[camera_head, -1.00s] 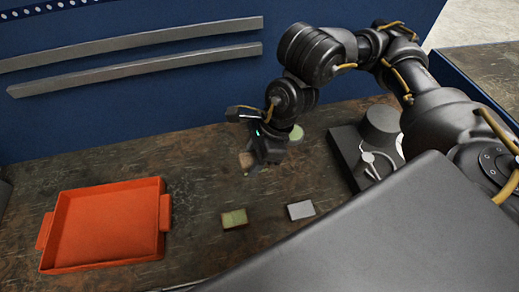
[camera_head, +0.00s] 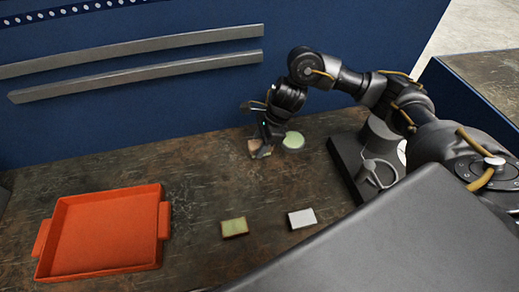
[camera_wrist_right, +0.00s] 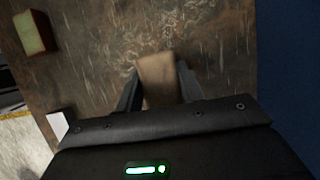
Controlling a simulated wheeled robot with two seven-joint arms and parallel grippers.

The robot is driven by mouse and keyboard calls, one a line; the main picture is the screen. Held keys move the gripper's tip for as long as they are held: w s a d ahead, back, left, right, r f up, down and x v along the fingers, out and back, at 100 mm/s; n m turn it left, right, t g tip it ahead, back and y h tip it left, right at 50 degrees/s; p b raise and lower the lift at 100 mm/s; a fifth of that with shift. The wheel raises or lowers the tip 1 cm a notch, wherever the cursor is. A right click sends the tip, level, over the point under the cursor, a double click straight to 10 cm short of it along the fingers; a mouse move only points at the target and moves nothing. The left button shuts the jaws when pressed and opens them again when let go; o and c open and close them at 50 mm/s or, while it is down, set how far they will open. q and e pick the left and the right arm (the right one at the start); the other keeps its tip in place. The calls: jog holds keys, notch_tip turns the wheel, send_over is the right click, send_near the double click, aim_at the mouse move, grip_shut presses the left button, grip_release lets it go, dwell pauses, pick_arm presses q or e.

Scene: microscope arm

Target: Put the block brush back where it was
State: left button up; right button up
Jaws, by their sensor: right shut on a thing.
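The block brush (camera_head: 255,146) is a small tan, wooden-looking block near the back of the workbench, close to the blue panel. It also shows in the right wrist view (camera_wrist_right: 158,80), between the two fingers. My right gripper (camera_head: 262,151) is shut on it; the fingers show at either side of the block in the wrist view (camera_wrist_right: 160,92). I cannot tell whether the block touches the bench. Its lower part is hidden. My left gripper is not in view.
An orange tray (camera_head: 158,200) sits at the left. A green-topped block (camera_head: 234,228) and a whitish block (camera_head: 302,218) lie in front. A dark device with a base (camera_head: 345,165) stands further right.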

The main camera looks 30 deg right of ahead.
jog(key=shift+w+d+f+p, duration=0.1)
jog(key=shift+f+p, duration=0.3)
jog(key=shift+f, duration=1.4)
jog(key=o, duration=0.9)
jog(key=shift+f, duration=0.1)
jog(key=shift+w+d+r, duration=0.1)
jog(key=shift+d+r, duration=0.1)
jog(key=shift+r, duration=0.25)
jog(key=b+v, duration=0.1)
jog(key=v, duration=1)
jog(key=shift+r, duration=0.2)
